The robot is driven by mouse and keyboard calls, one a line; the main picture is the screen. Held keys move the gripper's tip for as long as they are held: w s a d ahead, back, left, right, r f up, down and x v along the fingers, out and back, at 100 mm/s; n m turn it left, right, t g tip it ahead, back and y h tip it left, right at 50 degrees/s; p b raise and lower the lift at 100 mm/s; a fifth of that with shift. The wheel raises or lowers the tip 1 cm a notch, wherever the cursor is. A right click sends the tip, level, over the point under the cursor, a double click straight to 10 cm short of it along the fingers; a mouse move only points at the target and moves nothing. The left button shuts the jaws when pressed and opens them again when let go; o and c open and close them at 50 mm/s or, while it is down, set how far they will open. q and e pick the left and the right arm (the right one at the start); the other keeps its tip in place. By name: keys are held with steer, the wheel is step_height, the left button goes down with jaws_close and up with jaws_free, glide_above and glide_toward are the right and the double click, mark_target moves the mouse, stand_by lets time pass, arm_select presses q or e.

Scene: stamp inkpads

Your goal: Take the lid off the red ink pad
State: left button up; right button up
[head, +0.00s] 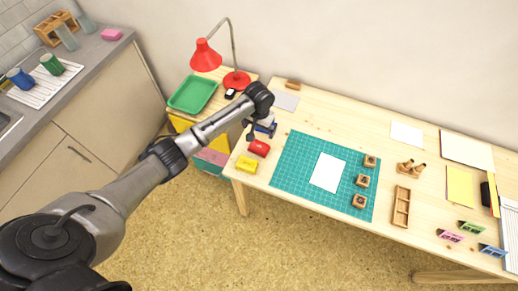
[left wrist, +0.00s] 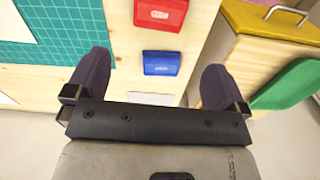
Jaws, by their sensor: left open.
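The red ink pad (head: 259,148) lies near the left end of the wooden table, between the yellow and blue pads. It also shows at the top edge of the left wrist view (left wrist: 160,12), partly cut off, with its red lid on. My left gripper (head: 261,128) is open and empty. In the left wrist view its fingers (left wrist: 157,62) are spread either side of the blue ink pad (left wrist: 163,63), with the red pad beyond the fingertips. In the head view the gripper partly hides the blue pad. My right gripper is in neither view.
The yellow ink pad (head: 246,164) lies at the table's front edge. A green cutting mat (head: 290,150) with white paper (head: 328,172) and several wooden stamps lies to the right. A red lamp (head: 237,80) and green tray (head: 193,94) stand on the side cabinet.

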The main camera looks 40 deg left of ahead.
arm_select(q)
steer(key=b, duration=0.1)
glide_above(259, 146)
step_height(259, 146, down, 6)
steer(key=shift+f, duration=0.15)
steer(key=shift+f+b, duration=0.8)
steer(key=shift+f, duration=1.8)
steer(key=c, duration=0.8)
steer(key=shift+o, duration=0.2)
